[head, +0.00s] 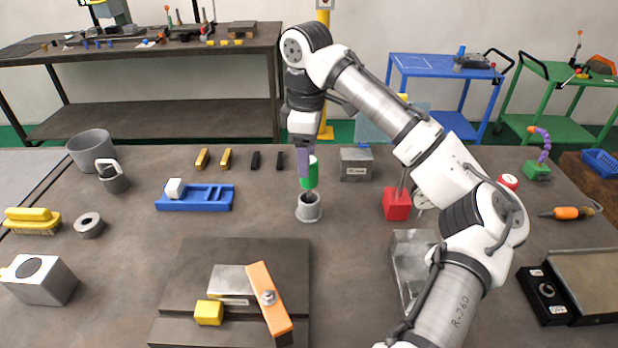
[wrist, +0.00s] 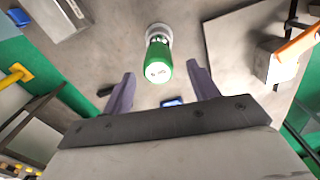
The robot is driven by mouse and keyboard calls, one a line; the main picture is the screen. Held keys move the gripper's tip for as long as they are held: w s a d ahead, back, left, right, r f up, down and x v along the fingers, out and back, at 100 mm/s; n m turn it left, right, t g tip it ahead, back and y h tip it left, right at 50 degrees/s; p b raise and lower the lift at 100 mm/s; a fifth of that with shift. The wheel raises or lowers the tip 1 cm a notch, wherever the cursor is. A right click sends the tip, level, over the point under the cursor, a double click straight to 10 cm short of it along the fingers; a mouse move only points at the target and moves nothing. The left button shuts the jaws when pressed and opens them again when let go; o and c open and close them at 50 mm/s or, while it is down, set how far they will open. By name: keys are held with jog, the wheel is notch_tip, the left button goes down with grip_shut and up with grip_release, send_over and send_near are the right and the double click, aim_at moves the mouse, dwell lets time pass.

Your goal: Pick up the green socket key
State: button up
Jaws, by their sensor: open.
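The green socket key (head: 309,175) stands upright in a small grey round holder (head: 309,210) near the middle of the bench. In the wrist view the green key (wrist: 158,62) shows its round end, with the grey holder (wrist: 159,33) behind it. My gripper (head: 304,158) points down right at the key's top. In the wrist view my gripper (wrist: 163,76) is open, with one finger on each side of the key and a gap on both sides. The key's lower part is hidden inside the holder.
A grey block marked with text (head: 356,164) and a red block (head: 397,204) stand to the right. A blue tray (head: 208,204) lies to the left. A dark plate with an orange clamp (head: 268,300) lies in front. Small black and yellow pieces lie behind left.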

aim_at(309, 188)
jog(key=shift+d+f+p, duration=0.15)
jog(key=shift+f+p, duration=0.15)
jog(key=shift+f, duration=1)
jog(key=shift+d+f+p, duration=0.1)
jog(key=shift+f+p, duration=0.2)
jog(key=shift+f, duration=1)
jog(key=c, duration=1.2)
